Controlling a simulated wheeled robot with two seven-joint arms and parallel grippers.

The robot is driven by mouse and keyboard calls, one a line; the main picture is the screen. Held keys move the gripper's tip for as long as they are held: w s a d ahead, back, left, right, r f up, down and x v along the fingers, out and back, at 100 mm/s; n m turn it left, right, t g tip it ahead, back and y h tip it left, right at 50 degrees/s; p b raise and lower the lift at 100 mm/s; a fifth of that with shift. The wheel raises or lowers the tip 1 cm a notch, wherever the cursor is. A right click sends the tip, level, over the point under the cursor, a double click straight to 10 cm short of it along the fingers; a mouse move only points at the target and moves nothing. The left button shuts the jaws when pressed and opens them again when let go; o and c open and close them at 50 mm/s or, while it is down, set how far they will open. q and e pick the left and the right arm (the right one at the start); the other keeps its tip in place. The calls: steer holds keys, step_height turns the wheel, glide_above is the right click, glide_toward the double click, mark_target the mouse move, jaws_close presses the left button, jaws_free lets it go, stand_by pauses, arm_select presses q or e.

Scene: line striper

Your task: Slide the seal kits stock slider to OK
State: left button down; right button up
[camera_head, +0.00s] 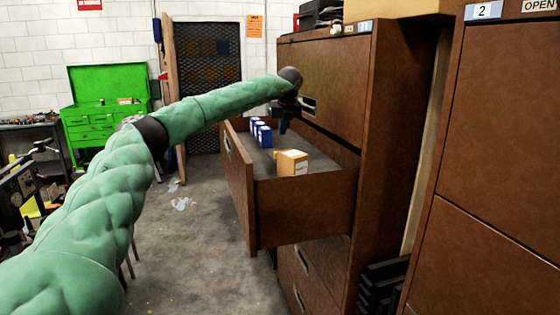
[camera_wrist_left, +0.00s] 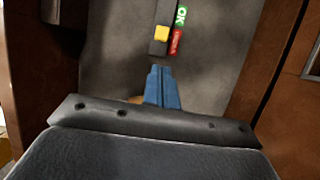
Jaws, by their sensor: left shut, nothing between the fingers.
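In the left wrist view a dark slider track (camera_wrist_left: 157,47) lies on the grey drawer floor with a yellow knob (camera_wrist_left: 161,33) on it. To its right are a green OK label (camera_wrist_left: 181,15) and a red label (camera_wrist_left: 176,42) whose text is too small to read surely. The knob sits beside the upper part of the red label, below the OK label. My left gripper (camera_wrist_left: 163,72) has its blue fingers together and empty, below the knob in that view and apart from it. In the head view the left gripper (camera_head: 283,129) hangs over the open drawer. My right gripper is not in view.
The open brown drawer (camera_head: 305,212) holds several blue boxes (camera_head: 262,135) and a tan box (camera_head: 292,162). Its cabinet (camera_head: 330,80) rises behind, with another cabinet (camera_head: 500,130) at right. Concrete floor (camera_head: 200,260) is open left of the drawer; a green tool chest (camera_head: 105,105) stands farther back.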

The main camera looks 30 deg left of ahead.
arm_select(q)
steer(key=shift+s+f+b, duration=0.1)
steer(key=shift+f+b, duration=0.35)
steer(key=shift+f, duration=0.2)
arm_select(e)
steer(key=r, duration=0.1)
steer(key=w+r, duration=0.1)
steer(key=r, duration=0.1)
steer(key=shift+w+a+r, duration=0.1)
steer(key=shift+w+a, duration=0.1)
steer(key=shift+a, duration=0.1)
arm_select(q)
steer(key=shift+s, duration=0.1)
